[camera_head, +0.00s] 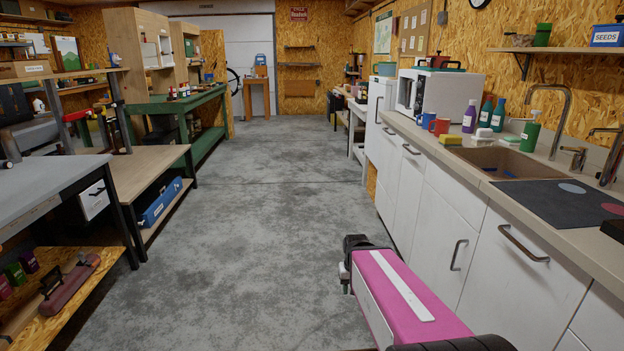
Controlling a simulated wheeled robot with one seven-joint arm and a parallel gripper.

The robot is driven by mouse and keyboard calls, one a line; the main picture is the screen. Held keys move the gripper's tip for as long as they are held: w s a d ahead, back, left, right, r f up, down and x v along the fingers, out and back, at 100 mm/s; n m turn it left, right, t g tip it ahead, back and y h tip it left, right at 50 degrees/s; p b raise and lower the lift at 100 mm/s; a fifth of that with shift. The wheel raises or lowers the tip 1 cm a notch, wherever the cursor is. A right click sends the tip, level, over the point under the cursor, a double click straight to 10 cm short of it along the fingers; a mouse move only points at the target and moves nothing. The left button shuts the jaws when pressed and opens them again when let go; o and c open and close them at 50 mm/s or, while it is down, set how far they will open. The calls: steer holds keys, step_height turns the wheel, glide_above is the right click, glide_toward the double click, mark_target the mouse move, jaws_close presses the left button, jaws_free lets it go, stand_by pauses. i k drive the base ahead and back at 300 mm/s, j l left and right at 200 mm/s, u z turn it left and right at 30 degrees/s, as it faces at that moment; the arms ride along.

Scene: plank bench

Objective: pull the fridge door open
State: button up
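A white upright cabinet-like unit (381,110), which looks like the fridge, stands at the far end of the right-hand counter. Its front shows a dark vertical handle, and its door looks shut. A teal bowl (387,68) sits on top of it. The microwave and counter hide part of its right side. A pink link of my arm reaches in from the bottom right, far short of the fridge. My gripper's fingers do not show.
White cupboards with dark handles (524,244) line the right, under a counter with a microwave (439,92), bottles, mugs and a sink (497,160). A green workbench (180,104) and a grey-topped table (45,190) stand left. The concrete floor (255,210) between is clear.

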mark_target(380, 94)
steer(key=i, duration=3.55)
